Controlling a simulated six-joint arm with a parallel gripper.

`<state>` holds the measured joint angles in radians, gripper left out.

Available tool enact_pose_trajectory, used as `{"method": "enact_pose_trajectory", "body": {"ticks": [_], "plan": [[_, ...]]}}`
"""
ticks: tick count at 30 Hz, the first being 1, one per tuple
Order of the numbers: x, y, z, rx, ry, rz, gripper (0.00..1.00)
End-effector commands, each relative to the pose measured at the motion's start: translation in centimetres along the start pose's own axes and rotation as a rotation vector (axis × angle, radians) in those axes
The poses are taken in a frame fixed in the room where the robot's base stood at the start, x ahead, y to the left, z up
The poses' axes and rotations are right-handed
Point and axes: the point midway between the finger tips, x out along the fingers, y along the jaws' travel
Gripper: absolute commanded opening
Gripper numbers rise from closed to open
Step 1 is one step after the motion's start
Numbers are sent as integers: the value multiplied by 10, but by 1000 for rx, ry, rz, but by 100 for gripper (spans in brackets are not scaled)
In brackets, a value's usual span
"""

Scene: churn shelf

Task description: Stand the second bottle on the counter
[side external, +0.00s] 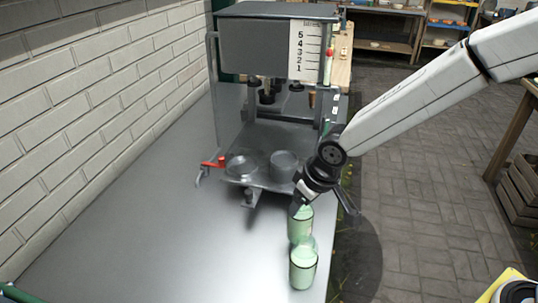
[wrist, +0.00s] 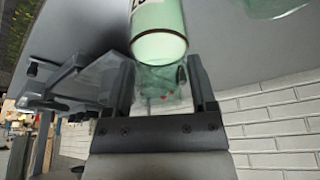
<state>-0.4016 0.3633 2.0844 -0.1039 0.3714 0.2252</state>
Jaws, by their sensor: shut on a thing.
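My gripper (side external: 299,204) is shut on a pale green bottle (side external: 299,226) at the right part of the counter (side external: 170,240). In the wrist view, my gripper (wrist: 161,92) has its two fingers on either side of this bottle's clear glass end; its green body (wrist: 160,22) with a dark ring and lettering extends beyond. Another pale green bottle (side external: 303,268) stands upright on the counter, nearer the side camera. Its clear neck overlaps the held bottle's lower end, so I cannot tell whether the held bottle touches the counter. A green glassy shape (wrist: 272,6) shows at the wrist view's top right.
A grey machine with a numbered scale (side external: 307,52) stands behind, with a dish (side external: 242,166) and a clear cup (side external: 284,167) on its platform and a red handle (side external: 213,163). A brick wall (side external: 85,95) borders the left. The counter's left front is clear.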

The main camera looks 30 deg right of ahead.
Motion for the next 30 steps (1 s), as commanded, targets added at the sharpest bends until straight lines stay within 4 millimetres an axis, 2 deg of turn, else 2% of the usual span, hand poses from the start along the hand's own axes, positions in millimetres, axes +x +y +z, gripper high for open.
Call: {"method": "enact_pose_trajectory", "body": {"ticks": [30], "plan": [[11,0,3,0,2,0,0]]}}
